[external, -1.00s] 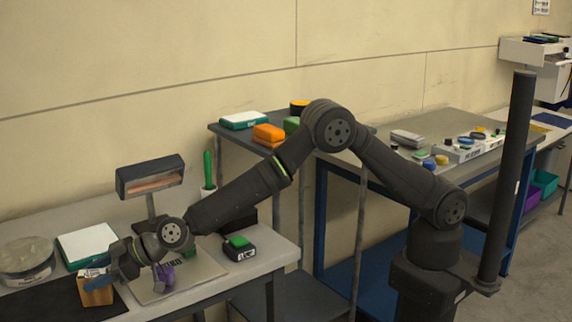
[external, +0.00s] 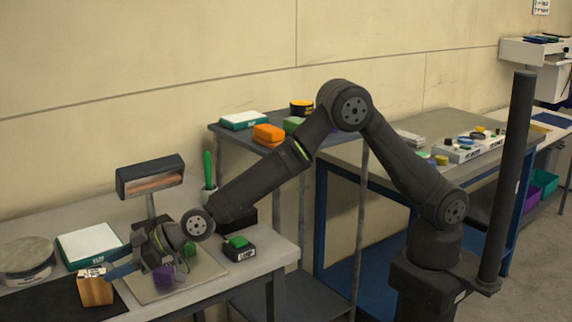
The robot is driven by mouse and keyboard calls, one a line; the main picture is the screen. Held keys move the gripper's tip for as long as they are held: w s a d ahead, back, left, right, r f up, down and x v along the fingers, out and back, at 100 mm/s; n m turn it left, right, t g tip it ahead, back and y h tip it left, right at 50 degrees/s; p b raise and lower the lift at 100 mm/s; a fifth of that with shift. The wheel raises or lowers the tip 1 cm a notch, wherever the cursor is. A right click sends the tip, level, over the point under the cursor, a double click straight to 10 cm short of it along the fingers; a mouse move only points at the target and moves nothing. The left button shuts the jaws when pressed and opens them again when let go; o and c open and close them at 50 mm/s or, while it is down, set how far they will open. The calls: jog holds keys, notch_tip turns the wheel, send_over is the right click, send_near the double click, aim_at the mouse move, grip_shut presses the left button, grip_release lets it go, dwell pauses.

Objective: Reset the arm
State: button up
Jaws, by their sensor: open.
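My arm reaches from its base at the right over the grey bench at the left. My gripper (external: 152,262) is low over a light board (external: 190,287) on that bench, with its jaws open. A purple block (external: 163,274) is beside or below the gripper, partly hidden by it; I cannot tell whether they touch. A wooden block with a white label (external: 95,290) stands just left of the gripper, close to a blue piece (external: 122,270).
A lamp-like stand (external: 150,178) rises behind the gripper. A black box with a green top (external: 238,248) stands to the right. A round tin (external: 26,260) and a white-topped box (external: 90,244) are at the left. A shelf (external: 222,130) holds orange and green items.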

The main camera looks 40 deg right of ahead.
aim_at(86, 273)
jog(key=shift+x, duration=4.05)
jog(key=shift+f, duration=0.35)
jog(key=shift+r, duration=1.8)
jog(key=w+d+r+m+t+h, duration=0.1)
jog(key=w+d+r, duration=0.1)
jog(key=d, duration=0.4)
jog(key=shift+w+m+t, duration=0.3)
jog(key=shift+w+m, duration=0.1)
jog(key=shift+w, duration=0.1)
